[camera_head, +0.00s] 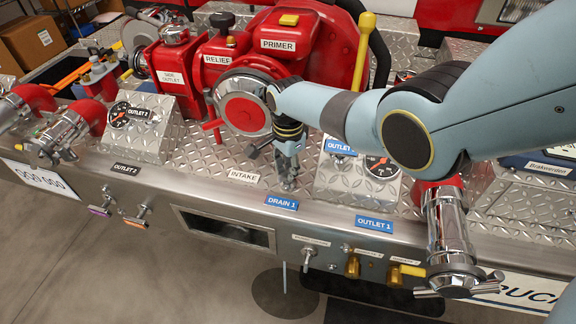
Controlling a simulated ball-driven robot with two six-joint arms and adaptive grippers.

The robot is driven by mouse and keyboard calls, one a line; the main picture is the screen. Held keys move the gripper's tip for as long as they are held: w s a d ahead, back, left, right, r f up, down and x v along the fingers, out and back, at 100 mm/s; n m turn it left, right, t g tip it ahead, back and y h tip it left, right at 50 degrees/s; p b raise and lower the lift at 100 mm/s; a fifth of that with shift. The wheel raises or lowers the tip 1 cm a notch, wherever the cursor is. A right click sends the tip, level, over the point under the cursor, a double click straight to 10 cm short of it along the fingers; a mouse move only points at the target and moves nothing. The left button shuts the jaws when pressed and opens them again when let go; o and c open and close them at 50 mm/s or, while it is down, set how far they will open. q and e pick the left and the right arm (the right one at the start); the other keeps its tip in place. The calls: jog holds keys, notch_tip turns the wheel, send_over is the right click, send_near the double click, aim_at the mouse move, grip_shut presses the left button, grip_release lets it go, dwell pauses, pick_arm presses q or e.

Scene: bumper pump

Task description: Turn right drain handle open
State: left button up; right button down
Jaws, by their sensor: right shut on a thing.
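My right gripper (288,163) reaches down from my light blue arm to the diamond-plate deck, just behind the blue "DRAIN 1" label (282,203). It is shut on the small metal drain handle (288,184) there. The fingers hide most of the handle, so its exact angle cannot be told. My left gripper is not in view.
The red pump (290,45) with its round red-centred intake cap (242,111) stands close behind the gripper. A gauge panel (340,184) is just right. The chrome outlet 1 pipe (447,225) and yellow knobs (353,265) are at the front right.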

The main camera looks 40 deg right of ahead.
jog(key=n, duration=0.3)
jog(key=shift+n+p, duration=0.3)
jog(key=shift+n, duration=1.9)
jog(key=c, duration=1.4)
grip_release()
jog(key=shift+o, duration=0.2)
jog(key=shift+r, duration=0.1)
notch_tip(320, 180, up, 12)
jog(key=shift+f, duration=0.2)
